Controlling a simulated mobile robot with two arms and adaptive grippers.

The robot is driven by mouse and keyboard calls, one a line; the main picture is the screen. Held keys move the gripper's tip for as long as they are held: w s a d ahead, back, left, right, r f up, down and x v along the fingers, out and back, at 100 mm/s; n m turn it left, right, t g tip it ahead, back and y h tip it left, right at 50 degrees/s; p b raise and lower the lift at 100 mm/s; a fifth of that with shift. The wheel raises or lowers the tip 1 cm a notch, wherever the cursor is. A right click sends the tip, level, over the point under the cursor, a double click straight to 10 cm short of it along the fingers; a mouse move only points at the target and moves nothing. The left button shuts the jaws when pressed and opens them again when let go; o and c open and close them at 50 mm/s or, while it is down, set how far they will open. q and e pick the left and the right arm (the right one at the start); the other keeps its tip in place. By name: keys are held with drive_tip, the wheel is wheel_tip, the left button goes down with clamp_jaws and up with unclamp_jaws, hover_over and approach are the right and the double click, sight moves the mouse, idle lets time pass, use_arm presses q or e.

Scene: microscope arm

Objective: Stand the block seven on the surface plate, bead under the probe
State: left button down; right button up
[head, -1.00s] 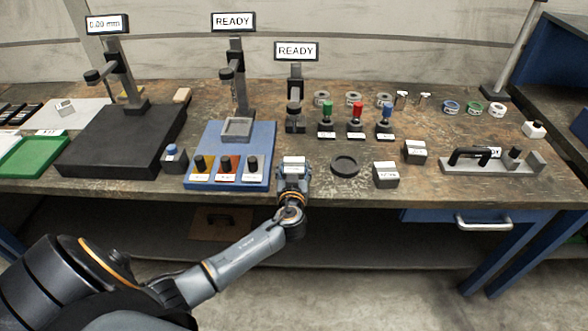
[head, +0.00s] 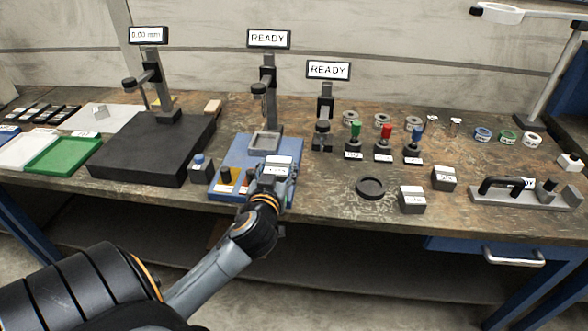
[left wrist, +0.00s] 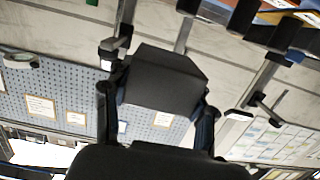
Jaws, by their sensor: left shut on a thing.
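My left gripper (head: 276,172) is shut on a dark grey block (left wrist: 165,78) with a white label (head: 278,163) on it. The gripper holds it over the right front of the blue tray; the label is too small to read. In the left wrist view the block sits between the two fingers. The black surface plate (head: 150,145) lies to the left, well apart from the gripper. The probe stand (head: 152,78) rises at its back and bears a display reading 0.00 mm. I cannot make out a bead. My right gripper is not in view.
Two labelled grey blocks (head: 412,200) and a dark ring (head: 370,188) lie to the right. The plate's top is mostly bare.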

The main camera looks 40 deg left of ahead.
use_arm(q)
drive_tip(key=shift+s+a+r, duration=0.15)
drive_tip(key=shift+s+r, duration=0.4)
drive_tip(key=s+d+m+t+h, duration=0.2)
drive_tip(key=d+m+h, duration=0.4)
drive_tip(key=d, duration=1.7)
drive_tip(key=h, duration=0.2)
drive_tip(key=shift+r+t+h, duration=0.3)
drive_tip(key=shift+r, duration=0.05)
